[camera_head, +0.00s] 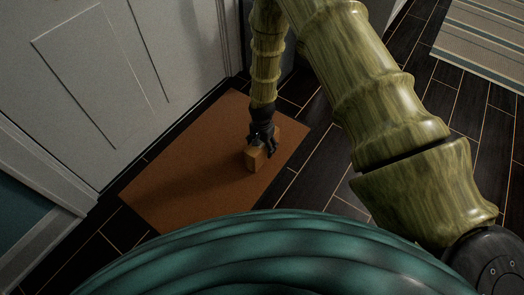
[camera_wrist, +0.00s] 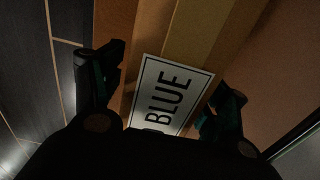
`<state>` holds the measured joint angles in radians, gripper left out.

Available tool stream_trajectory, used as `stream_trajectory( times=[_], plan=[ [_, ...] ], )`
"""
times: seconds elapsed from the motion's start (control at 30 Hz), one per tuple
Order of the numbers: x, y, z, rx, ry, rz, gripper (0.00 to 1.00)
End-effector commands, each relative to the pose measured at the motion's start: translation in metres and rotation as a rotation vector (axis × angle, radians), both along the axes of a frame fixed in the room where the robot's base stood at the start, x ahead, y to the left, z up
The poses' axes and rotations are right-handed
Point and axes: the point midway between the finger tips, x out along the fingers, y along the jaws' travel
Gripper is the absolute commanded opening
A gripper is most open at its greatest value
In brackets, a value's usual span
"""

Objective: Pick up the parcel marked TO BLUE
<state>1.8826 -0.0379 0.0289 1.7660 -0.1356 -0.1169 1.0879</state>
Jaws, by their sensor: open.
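The parcel (camera_head: 254,159) is a small brown box on an orange-brown mat (camera_head: 180,190) by the door. In the wrist view the parcel (camera_wrist: 200,30) carries a white label (camera_wrist: 172,95) that reads BLUE; any word above it is hidden by my gripper. My gripper (camera_head: 264,148) points down right at the parcel in the head view and covers part of it. In the wrist view my gripper (camera_wrist: 165,90) is open, with one finger on each side of the label. I cannot tell whether the fingers touch the parcel.
A white panelled door (camera_head: 100,75) stands behind the mat on the left. Dark plank floor (camera_head: 310,165) lies clear to the right of the mat. A striped rug (camera_head: 485,45) lies at the far right.

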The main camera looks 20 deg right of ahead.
Motion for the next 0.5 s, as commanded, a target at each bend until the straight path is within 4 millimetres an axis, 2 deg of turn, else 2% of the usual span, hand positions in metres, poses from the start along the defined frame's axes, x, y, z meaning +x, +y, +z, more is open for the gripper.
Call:
stream_trajectory(
  times=[0.07, 0.33, 0.5],
  plan=[
    [-0.0002, 0.0001, -0.0090, 0.000, 0.000, 0.000, 0.74],
    [-0.0001, 0.0002, -0.0090, 0.000, 0.000, 0.000, 0.74],
    [-0.0003, 0.0002, -0.0090, 0.000, 0.000, 0.000, 0.43]
  ],
)
